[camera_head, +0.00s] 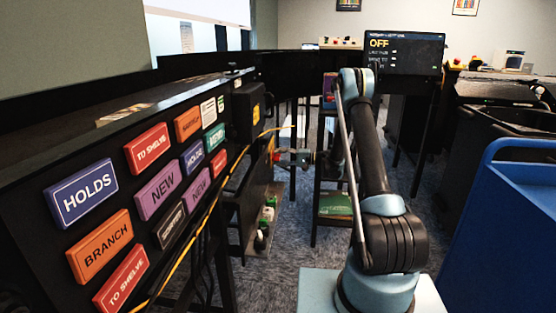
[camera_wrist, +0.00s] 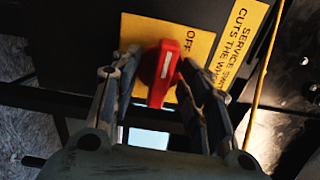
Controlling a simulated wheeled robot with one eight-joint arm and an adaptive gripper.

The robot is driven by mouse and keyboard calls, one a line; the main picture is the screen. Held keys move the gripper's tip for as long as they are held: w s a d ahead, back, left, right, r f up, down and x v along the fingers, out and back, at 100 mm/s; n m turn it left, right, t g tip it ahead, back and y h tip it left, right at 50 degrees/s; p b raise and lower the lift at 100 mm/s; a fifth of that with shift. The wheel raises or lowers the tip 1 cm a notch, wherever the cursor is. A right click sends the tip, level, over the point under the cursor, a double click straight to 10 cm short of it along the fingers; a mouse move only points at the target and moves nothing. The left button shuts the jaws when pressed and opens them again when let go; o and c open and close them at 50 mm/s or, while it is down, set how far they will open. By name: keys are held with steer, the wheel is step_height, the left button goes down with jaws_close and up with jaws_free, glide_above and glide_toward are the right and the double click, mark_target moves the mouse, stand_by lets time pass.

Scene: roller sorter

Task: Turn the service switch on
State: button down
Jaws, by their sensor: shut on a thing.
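The service switch is a red rotary handle (camera_wrist: 163,75) with a white line, on a yellow plate (camera_wrist: 200,38) marked OFF. In the wrist view the handle stands nearly upright, leaning slightly. My gripper (camera_wrist: 152,78) has one finger on each side of the handle and is shut on it. A yellow label (camera_wrist: 238,45) beside it reads SERVICE SWITCH, with the text partly cut off. In the head view the red handle (camera_head: 276,157) is small, at the end of my arm. A black screen (camera_head: 403,53) there reads OFF.
A yellow cable (camera_wrist: 262,75) runs close to the right of the label. Colored signs such as HOLDS (camera_head: 82,194) line the black panel at left. A blue cart (camera_head: 510,220) stands at right. Carpet floor lies between them.

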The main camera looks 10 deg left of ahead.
steer(key=m, duration=0.2)
steer(key=a+m, duration=0.1)
steer(key=m, duration=0.1)
steer(key=shift+w+m, duration=0.1)
steer(key=shift+m, duration=0.2)
steer(key=m, duration=0.5)
steer(key=c, duration=2.3)
jaws_free()
steer(key=m, duration=0.4)
steer(key=shift+m, duration=0.4)
steer(key=shift+o, duration=0.5)
steer(key=m, duration=0.4)
steer(key=shift+a+m, duration=0.1)
steer(key=shift+m, duration=0.2)
steer(key=o, duration=0.7)
steer(key=shift+d, duration=0.3)
